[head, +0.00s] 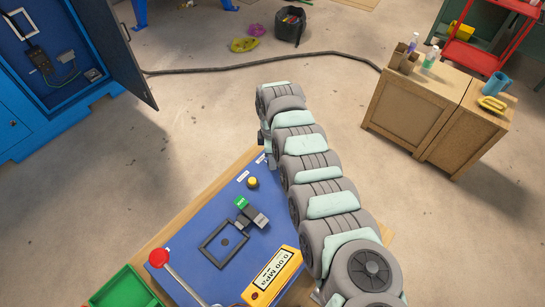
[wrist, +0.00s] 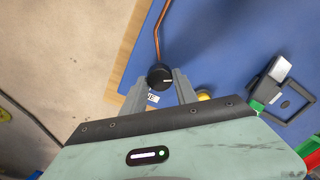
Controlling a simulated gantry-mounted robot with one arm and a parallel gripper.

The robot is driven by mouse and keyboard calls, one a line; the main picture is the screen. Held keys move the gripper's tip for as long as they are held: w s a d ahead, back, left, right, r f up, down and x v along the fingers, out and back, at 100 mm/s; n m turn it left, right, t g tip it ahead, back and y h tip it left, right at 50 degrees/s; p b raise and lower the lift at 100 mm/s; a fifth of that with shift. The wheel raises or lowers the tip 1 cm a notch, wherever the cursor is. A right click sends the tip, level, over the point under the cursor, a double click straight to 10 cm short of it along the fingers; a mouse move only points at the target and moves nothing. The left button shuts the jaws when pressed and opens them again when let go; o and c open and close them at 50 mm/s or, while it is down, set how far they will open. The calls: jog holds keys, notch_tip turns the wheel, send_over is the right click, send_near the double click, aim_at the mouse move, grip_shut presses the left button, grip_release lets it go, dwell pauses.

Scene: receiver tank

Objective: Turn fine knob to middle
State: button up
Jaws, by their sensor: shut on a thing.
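The fine knob (wrist: 160,76) is a round black knob with a short white pointer line. It is on the blue panel (wrist: 215,50) near its edge, and the line points roughly to the right in the wrist view. My gripper (wrist: 160,82) is shut on it, one grey finger on each side. A white label (wrist: 153,98) shows partly between the fingers. In the head view the arm hides the knob and the fingertips; the blue panel (head: 190,240) shows there to the left of the arm.
A yellow button (head: 253,182) is close by, also beside my right finger in the wrist view (wrist: 204,95). The panel bears a hinged grey latch (head: 225,240), a red-knobbed lever (head: 160,258) and a yellow gauge reading 0.00 MPa (head: 271,276). A copper pipe (wrist: 158,35) runs from the knob.

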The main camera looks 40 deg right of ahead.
grip_shut()
jog(key=shift+r+m+p, duration=0.1)
jog(key=shift+m+p, duration=0.3)
jog(key=shift+p, duration=0.1)
